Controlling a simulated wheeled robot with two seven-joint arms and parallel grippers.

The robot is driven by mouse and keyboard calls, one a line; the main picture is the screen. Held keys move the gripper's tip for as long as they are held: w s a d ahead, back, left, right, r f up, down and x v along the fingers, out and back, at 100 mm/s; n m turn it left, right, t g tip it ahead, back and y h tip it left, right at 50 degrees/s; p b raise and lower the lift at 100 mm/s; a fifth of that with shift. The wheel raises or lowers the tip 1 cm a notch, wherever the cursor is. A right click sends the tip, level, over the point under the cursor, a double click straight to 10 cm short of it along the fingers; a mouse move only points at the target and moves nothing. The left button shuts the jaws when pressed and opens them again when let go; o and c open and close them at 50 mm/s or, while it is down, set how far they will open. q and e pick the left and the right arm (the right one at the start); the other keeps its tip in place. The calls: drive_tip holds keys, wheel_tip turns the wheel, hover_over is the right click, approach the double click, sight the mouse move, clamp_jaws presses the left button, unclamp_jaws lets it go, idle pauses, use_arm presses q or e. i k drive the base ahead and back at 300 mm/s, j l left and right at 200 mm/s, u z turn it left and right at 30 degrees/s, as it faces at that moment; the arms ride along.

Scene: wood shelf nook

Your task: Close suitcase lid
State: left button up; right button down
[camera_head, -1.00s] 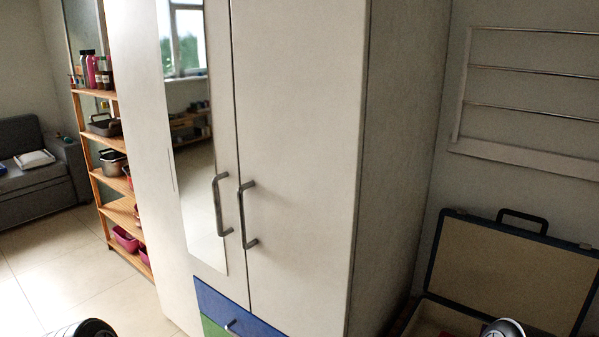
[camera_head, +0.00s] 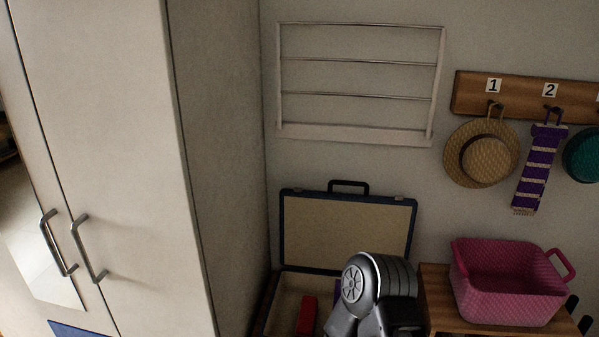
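The suitcase stands open, with its lid (camera_head: 345,232) raised upright near the wall. The lid has a dark blue rim, a beige lining and a black handle (camera_head: 349,184) on its top edge. The suitcase base (camera_head: 291,290) lies below the lid, and a red item (camera_head: 307,314) and a purple item show inside it. One of my grey and black arm links is in front of the base's right part and hides it. Neither gripper's fingers show in the head view.
A white wardrobe (camera_head: 110,150) stands close on the left of the suitcase. A pink basket (camera_head: 508,290) sits on a wooden stand (camera_head: 437,300) to its right. A drying rack (camera_head: 357,85), a straw hat (camera_head: 481,155) and a striped scarf (camera_head: 538,170) hang on the wall.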

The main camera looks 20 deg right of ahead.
sight(319, 230)
drive_tip(key=l+z, duration=0.15)
drive_tip(key=z, duration=1)
